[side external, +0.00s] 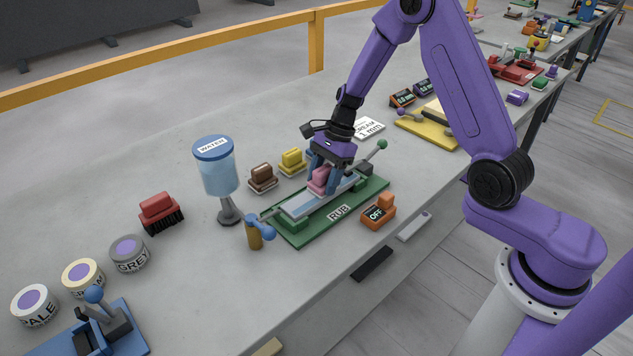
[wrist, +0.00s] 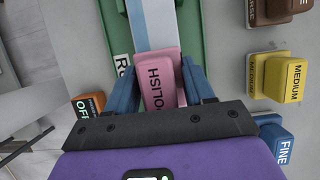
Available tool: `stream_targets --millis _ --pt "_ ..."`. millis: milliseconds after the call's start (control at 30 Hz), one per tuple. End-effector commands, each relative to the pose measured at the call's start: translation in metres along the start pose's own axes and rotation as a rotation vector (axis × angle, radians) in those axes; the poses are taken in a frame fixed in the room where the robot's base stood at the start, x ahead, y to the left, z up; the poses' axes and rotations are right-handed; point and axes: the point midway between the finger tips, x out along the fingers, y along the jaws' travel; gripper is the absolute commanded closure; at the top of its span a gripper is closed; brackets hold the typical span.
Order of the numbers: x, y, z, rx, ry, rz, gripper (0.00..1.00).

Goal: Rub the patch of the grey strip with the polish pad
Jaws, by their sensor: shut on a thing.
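The pink polish pad (wrist: 157,80), with POLISH lettered on its top, is between the blue fingers of my gripper (wrist: 158,92), which is shut on it. In the side view my gripper (side external: 322,178) points down over the strip, with the pink pad (side external: 317,187) low between its fingers. The pad appears to be on the strip, but I cannot tell whether it touches. The grey strip (side external: 301,203) lies along a green base (side external: 312,233) marked RUB. It runs ahead of the pad in the wrist view (wrist: 152,30). The patch cannot be made out; pad and fingers hide part of the strip.
Brown (side external: 262,174) and yellow (side external: 292,159) pads stand behind the base; a blue FINE pad (wrist: 277,139) is close beside my gripper. An orange OFF box (side external: 379,210) is in front.

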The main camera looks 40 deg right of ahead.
Motion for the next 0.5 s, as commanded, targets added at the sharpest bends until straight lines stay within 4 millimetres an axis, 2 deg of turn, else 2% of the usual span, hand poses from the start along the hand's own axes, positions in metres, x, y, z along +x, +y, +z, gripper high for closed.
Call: stream_targets --millis 333,500 --pt "-0.012 0.0 -0.031 0.004 0.001 -0.001 0.8" --pt "-0.006 0.0 -0.015 -0.001 0.001 0.001 0.8"
